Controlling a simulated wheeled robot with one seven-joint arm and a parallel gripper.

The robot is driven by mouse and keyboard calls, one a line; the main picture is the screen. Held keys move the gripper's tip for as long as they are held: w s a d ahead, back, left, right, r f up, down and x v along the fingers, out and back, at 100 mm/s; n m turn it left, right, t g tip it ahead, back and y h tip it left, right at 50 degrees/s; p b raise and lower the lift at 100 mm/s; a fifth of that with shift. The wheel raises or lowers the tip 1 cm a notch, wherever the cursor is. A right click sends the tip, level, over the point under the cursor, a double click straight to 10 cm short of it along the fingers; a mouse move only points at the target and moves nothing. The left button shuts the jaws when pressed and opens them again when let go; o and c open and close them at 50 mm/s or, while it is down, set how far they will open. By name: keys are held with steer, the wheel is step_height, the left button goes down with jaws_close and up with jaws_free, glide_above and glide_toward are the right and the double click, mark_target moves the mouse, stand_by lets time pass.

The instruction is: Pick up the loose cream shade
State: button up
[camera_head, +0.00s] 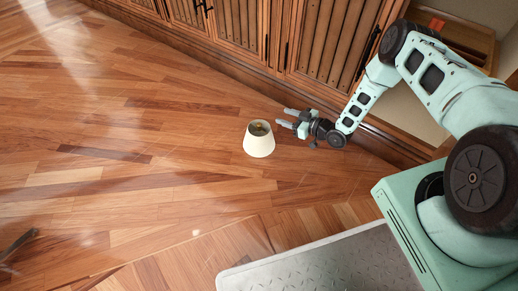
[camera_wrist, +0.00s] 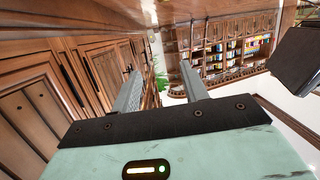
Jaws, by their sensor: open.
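The loose cream shade (camera_head: 259,145) stands upright on the wooden floor, a small cone with its narrow open end up. My gripper (camera_head: 286,118) is just right of and slightly beyond it in the head view, its fingers pointing left. The fingers are spread and appear apart from the shade, with nothing visible held. In the wrist view my gripper (camera_wrist: 160,82) shows two grey fingers with a wide gap. I cannot clearly make out the shade there.
Wooden cabinets (camera_head: 235,32) line the back, close behind my gripper. The wooden floor (camera_head: 130,130) left of the shade is broad and clear. A grey textured platform (camera_head: 330,268) lies at the front. In the wrist view, bookshelves (camera_wrist: 225,50) stand far off.

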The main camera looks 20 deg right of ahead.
steer(key=t+y+b, duration=0.1)
steer(key=t+b, duration=0.1)
steer(key=b, duration=0.1)
glide_toward(259, 124)
steer(key=shift+m, duration=0.4)
steer(key=b+x, duration=0.4)
steer(key=shift+w+a+f, duration=0.15)
steer(key=shift+w+a, duration=0.05)
steer(key=shift+a, duration=0.05)
steer(key=b+x, duration=0.2)
steer(key=x, duration=0.2)
steer(key=shift+w+a+f+b, duration=0.2)
steer(key=shift+w+f+b, duration=0.15)
steer(key=shift+f+b, duration=0.05)
steer(key=shift+w+a+r, duration=0.1)
steer(key=shift+w+a, duration=0.05)
steer(key=shift+w, duration=0.1)
steer(key=shift+c, duration=0.3)
jaws_close()
